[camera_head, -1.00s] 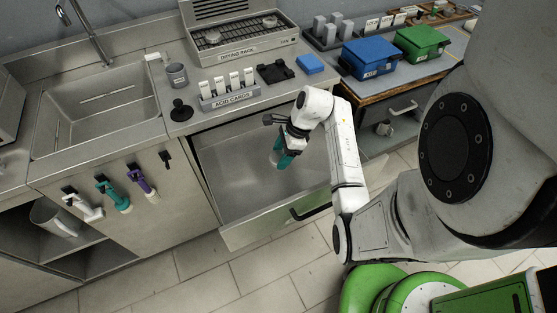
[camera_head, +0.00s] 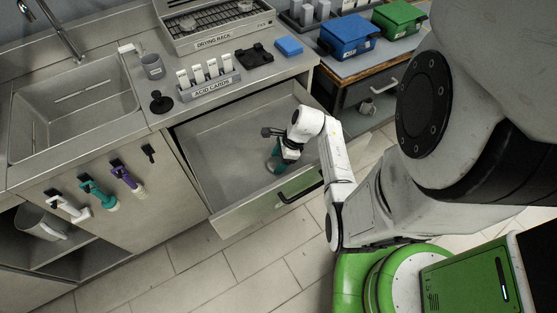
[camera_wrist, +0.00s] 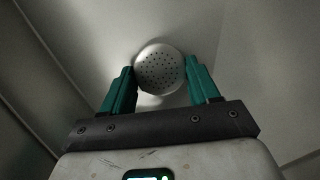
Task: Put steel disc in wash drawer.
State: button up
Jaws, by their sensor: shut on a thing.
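The wash drawer (camera_head: 215,160) is pulled open below the counter, with a bare metal inside. My gripper (camera_head: 275,166) is down inside the drawer, toward its front right part. In the wrist view my gripper (camera_wrist: 160,85) has its two green fingers on either side of the steel disc (camera_wrist: 161,70), a round grey piece with many small holes, and is shut on it. The drawer's inner walls show behind the disc. In the head view the disc is mostly hidden by the fingers. I cannot tell whether it touches the drawer floor.
The drawer front with its dark handle (camera_head: 299,190) stands out over the tiled floor. The counter above holds the acid cards (camera_head: 209,84), a grey cup (camera_head: 152,66) and a drying rack (camera_head: 215,30). The sink (camera_head: 75,105) is at left. The rest of the drawer looks empty.

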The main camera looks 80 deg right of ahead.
jog(key=shift+f, duration=0.25)
jog(key=shift+s+a+f+b, duration=0.15)
jog(key=shift+f+b, duration=0.15)
jog(key=shift+f, duration=0.25)
jog(key=o, duration=1.1)
jog(key=shift+f, duration=0.1)
jog(key=shift+o, duration=0.2)
jog(key=shift+r, duration=0.3)
jog(key=p+v, duration=0.1)
jog(key=v, duration=1.2)
jog(key=shift+w, duration=0.25)
jog(key=shift+r, duration=0.15)
